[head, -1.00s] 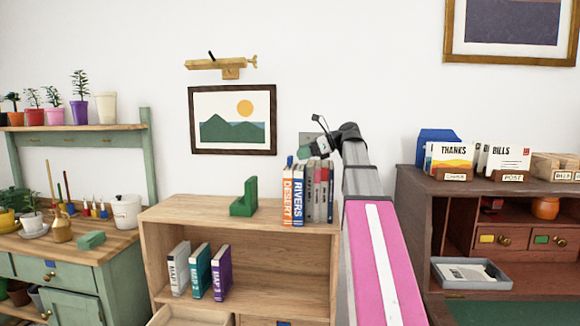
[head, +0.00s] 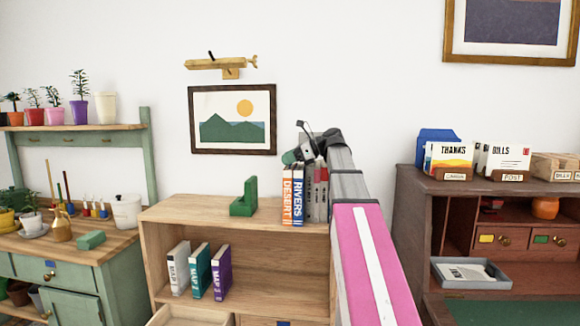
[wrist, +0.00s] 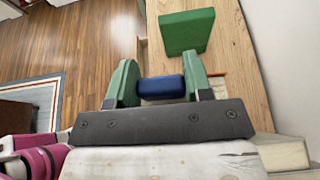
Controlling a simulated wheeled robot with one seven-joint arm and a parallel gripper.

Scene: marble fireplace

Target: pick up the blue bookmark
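The blue bookmark (wrist: 161,87) is a small, dark blue, block-like piece in the wrist view. It lies between the two green fingers of my gripper (wrist: 160,80), which also shows in the head view (head: 291,157). The fingers stand wide apart, one at each end of the bookmark. I cannot tell whether they touch it. In the head view my gripper is just above the upright books DESERT (head: 286,196) and RIVERS (head: 298,197), and the bookmark is mostly hidden there.
A green bookend (head: 244,200) stands on the wooden bookcase (head: 190,214), left of the books; it also shows in the wrist view (wrist: 186,32). Three books stand on the shelf below. A dark desk (head: 410,205) is at right, a green potting bench (head: 115,262) at left.

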